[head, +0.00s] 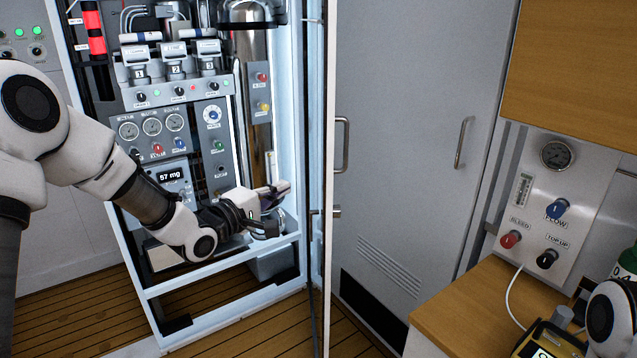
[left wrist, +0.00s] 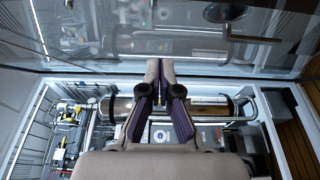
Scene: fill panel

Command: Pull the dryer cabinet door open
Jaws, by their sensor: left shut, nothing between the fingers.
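The dryer cabinet (head: 135,262) stands at the left with its front open and its gauges, valves and metal cylinder exposed. Its door (head: 329,100) stands swung out at the right side of the opening, seen almost edge-on. A small latch or knob (head: 334,211) sticks out at the door's edge. My left gripper (head: 284,187) is shut and empty, in front of the cabinet's lower right part, left of the door and apart from the latch. In the left wrist view its closed fingers (left wrist: 160,68) point toward a clear panel (left wrist: 120,45).
A grey locker (head: 415,90) with a pull handle (head: 461,143) stands right of the door. A wooden counter (head: 460,310) with a valve panel (head: 545,205) is at the right. The wooden floor (head: 255,325) before the cabinet is clear.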

